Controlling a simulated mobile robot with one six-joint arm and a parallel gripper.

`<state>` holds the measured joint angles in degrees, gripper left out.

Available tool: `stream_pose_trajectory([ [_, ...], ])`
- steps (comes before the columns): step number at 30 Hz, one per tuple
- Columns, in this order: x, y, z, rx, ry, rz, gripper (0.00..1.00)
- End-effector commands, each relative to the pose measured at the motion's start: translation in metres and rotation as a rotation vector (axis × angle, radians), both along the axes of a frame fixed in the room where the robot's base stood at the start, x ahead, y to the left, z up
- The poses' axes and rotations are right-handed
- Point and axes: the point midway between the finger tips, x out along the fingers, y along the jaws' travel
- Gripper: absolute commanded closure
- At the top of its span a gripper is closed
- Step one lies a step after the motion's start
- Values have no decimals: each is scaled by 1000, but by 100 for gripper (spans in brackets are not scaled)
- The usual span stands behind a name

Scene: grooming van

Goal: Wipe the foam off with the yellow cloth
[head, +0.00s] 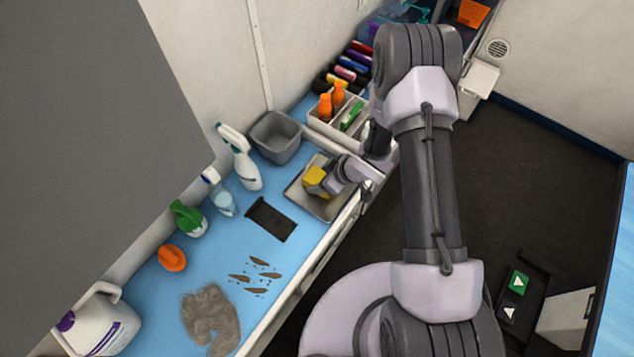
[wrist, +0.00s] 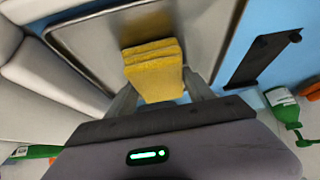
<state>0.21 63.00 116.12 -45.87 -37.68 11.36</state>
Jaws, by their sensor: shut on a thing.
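The yellow cloth (head: 315,177) is a small folded stack over the metal tray on the blue counter. My gripper (head: 328,182) is shut on it. In the wrist view the cloth (wrist: 153,68) sits between my two fingers (wrist: 158,95), in front of the bare metal of the tray (wrist: 85,45). I cannot tell whether the cloth touches the tray. The tray (head: 300,198) shows no clear foam. Brown smears and specks (head: 258,276) lie on the counter nearer the front. I cannot make out any white foam in either view.
A black flat piece (head: 271,219) lies beside the tray. A grey fur clump (head: 210,317) and a white jug (head: 98,325) stand nearer.

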Motion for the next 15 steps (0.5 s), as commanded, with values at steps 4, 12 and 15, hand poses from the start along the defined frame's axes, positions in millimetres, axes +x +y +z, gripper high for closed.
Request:
stream_pose_trajectory([
  [4,11,-9,3,-1,0,-2,84],
  [12,27,-22,2,-1,0,-1,84],
  [15,34,-28,0,-2,1,-3,84],
])
